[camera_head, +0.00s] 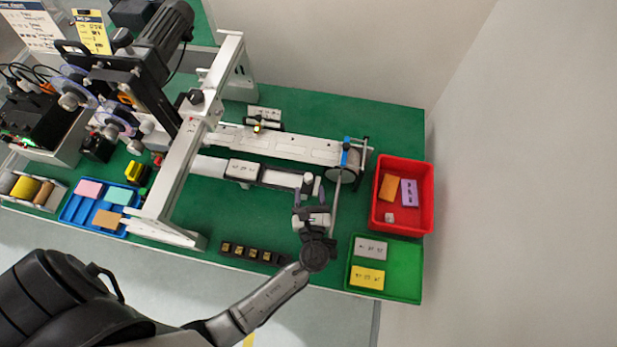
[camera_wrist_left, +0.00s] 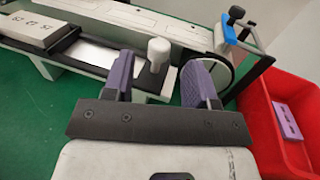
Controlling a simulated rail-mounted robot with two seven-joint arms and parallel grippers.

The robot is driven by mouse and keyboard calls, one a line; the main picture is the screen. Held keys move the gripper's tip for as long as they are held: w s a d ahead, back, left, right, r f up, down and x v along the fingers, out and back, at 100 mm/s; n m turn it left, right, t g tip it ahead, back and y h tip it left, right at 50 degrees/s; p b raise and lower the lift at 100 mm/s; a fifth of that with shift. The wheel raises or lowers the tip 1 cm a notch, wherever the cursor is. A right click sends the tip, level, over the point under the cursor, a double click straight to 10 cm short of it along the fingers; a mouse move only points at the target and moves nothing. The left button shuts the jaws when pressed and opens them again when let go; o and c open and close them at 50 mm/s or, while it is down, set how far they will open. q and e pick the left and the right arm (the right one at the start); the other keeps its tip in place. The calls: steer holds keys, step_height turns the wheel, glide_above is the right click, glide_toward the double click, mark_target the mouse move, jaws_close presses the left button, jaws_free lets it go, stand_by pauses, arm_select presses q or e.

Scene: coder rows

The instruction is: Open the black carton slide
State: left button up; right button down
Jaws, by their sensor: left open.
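The carton slide (camera_head: 290,179) is a low, narrow channel with black edges and a pale inside, in front of the conveyor. A white carton with dark print (camera_head: 243,169) sits at its left part; the carton also shows at the upper left of the left wrist view (camera_wrist_left: 42,32). A white knob (camera_wrist_left: 158,52) stands upright near the slide's right end. My left gripper (camera_head: 309,191) is open at that end, its purple-padded fingers on either side of the knob in the left wrist view (camera_wrist_left: 160,82). I cannot tell whether they touch it. My right gripper is out of view.
The conveyor (camera_head: 290,148) runs behind the slide. A red bin (camera_head: 427,190) and a green tray (camera_head: 412,285) with cartons stand to the right. A black strip holder (camera_head: 252,254) lies in front. A grey gantry frame (camera_head: 172,185) stands to the left.

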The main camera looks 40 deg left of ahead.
arm_select(q)
steer(key=v, duration=0.8)
steer(key=shift+s+p, duration=0.2)
steer(key=shift+p, duration=0.15)
steer(key=shift+d, duration=0.1)
